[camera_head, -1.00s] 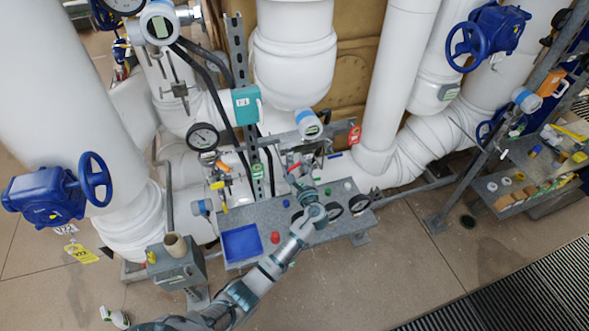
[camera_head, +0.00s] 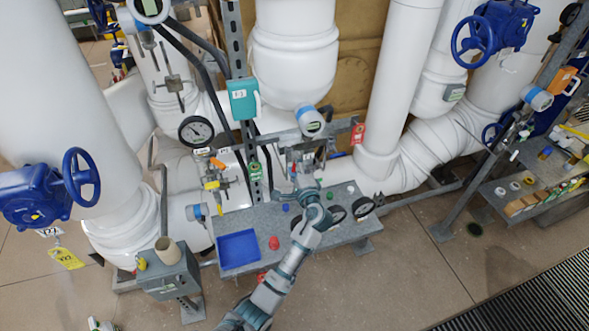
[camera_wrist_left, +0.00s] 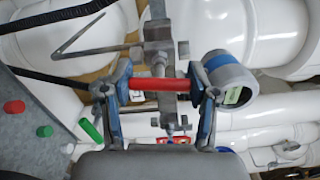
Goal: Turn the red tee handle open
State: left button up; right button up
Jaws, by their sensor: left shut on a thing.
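The red tee handle (camera_wrist_left: 160,84) shows in the left wrist view as a short red bar lying across the picture, in front of a grey metal valve body (camera_wrist_left: 158,35). My left gripper (camera_wrist_left: 158,90) has one blue-grey finger at each end of the bar and is shut on it. In the head view my left gripper (camera_head: 305,188) reaches the grey valve fittings above the bench, and it mostly hides the handle there. My right gripper is not in view.
White pipes (camera_head: 293,60) stand close behind. A teal box (camera_head: 243,98) hangs on a strut left of the gripper. Open floor lies in front.

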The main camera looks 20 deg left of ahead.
pick_arm(q)
jog(key=shift+d+f, duration=0.1)
jog(key=shift+f, duration=0.45)
jog(key=shift+r+n+b, duration=0.1)
jog(key=shift+n+b, duration=0.6)
jog(key=shift+n, duration=0.3)
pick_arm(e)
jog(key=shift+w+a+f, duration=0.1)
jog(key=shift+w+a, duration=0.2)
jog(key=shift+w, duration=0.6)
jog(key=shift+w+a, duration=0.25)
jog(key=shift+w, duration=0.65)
pick_arm(q)
jog(key=o, duration=1)
jog(key=shift+o, duration=0.8)
jog(key=shift+r, duration=0.2)
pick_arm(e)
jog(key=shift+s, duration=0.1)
pick_arm(q)
jog(key=v, duration=1.2)
